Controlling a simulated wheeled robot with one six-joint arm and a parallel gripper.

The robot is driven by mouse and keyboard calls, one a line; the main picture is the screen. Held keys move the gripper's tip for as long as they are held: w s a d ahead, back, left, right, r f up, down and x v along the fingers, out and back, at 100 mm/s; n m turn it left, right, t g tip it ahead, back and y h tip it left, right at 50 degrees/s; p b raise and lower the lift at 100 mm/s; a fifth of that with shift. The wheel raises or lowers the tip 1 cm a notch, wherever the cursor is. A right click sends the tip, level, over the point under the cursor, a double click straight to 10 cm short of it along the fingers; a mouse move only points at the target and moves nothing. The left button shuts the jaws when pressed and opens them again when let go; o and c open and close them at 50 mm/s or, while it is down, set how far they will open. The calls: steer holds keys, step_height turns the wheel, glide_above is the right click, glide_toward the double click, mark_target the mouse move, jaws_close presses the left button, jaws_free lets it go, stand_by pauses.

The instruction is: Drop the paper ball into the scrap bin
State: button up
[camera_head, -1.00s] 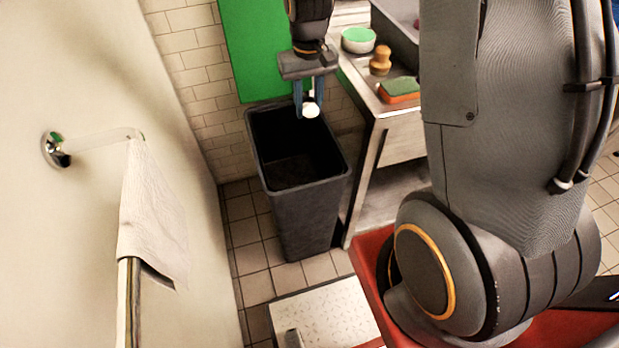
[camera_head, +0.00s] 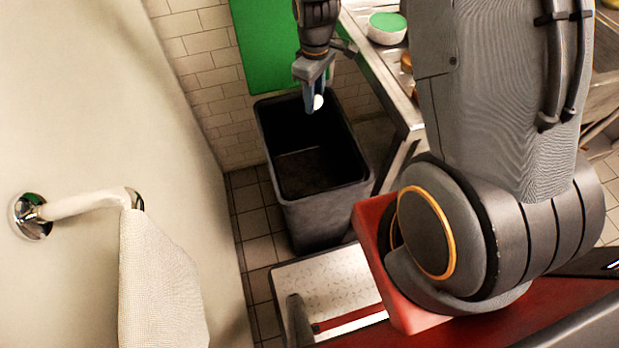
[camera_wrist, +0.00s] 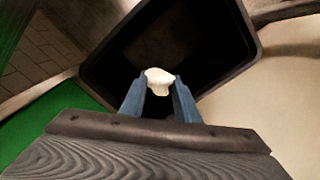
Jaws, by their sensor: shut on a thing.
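The scrap bin (camera_head: 330,212) is a dark grey, open-topped bin standing on the tiled floor, and it looks empty inside. My gripper (camera_head: 314,103) is shut on the white paper ball (camera_head: 318,102) and points down over the bin's opening, near its far side. In the wrist view the paper ball (camera_wrist: 159,80) sits between the two blue fingertips of my gripper (camera_wrist: 160,84), with the dark inside of the bin (camera_wrist: 246,62) behind it. How high the ball is above the rim is hard to tell.
A towel (camera_head: 158,285) hangs from a wall rail at the left. A green panel (camera_head: 272,45) is on the tiled wall behind the bin. A metal counter (camera_head: 385,75) with a green-topped bowl (camera_head: 387,28) stands right of the bin. A pale patterned surface (camera_head: 325,285) lies in front.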

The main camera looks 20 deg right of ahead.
step_height(320, 180, down, 12)
steer(key=s+n+b, duration=0.1)
steer(key=n+b, duration=0.3)
steer(key=n, duration=0.1)
steer(key=shift+r+n+b, duration=0.15)
steer(key=shift+n+b, duration=0.15)
steer(key=shift+b, duration=0.05)
steer(key=shift+s, duration=0.1)
steer(key=o, duration=1.1)
steer(key=shift+r, duration=0.1)
steer(key=shift+r+b, duration=0.4)
steer(key=shift+r, duration=3.4)
